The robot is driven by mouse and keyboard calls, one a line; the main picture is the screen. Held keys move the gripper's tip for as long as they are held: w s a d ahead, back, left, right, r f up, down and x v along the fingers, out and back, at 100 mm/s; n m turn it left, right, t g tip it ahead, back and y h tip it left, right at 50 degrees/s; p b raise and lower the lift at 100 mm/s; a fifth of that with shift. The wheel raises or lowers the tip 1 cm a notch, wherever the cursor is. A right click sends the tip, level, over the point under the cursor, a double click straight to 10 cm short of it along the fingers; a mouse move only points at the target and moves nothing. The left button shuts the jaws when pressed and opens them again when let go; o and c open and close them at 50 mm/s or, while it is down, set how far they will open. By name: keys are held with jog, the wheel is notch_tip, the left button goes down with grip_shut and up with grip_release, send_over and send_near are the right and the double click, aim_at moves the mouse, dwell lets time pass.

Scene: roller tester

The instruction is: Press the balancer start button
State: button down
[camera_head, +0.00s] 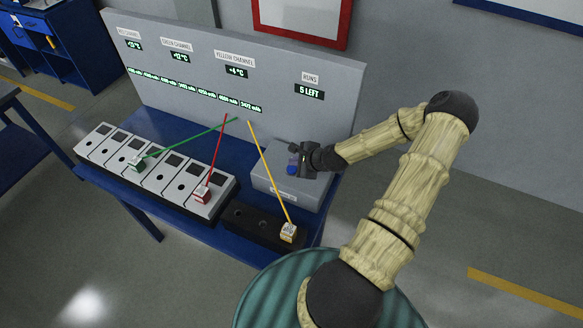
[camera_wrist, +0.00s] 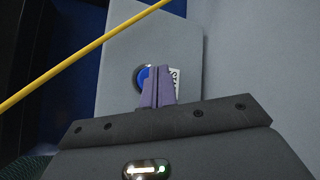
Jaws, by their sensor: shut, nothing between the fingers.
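The blue round button (camera_wrist: 143,74) sits on the top of a grey box (camera_head: 283,194) at the right end of the blue table. A white label (camera_wrist: 175,75) stands beside it in the wrist view. My gripper (camera_wrist: 158,86) is shut and empty, its two purple fingertips together. In the wrist view the fingertips overlap the right part of the button and hide some of it. In the head view my gripper (camera_head: 297,160) is right at the blue button (camera_head: 292,169) over the box. I cannot tell whether the fingertips touch the button.
Green (camera_head: 190,143) and red (camera_head: 217,150) rods rise from grey modules (camera_head: 92,143) at the left. The panel reads "5 LEFT" under "RUNS".

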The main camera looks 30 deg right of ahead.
jog(key=shift+s, duration=0.1)
dwell(0.4)
jog(key=shift+a+f+b, duration=0.1)
jog(key=shift+f+b, duration=0.2)
jog(key=shift+f, duration=0.1)
jog(key=shift+f+b, duration=0.3)
jog(key=shift+f, duration=0.15)
dwell(0.7)
dwell(0.4)
jog(key=shift+r+p, duration=0.7)
jog(key=shift+r, duration=0.2)
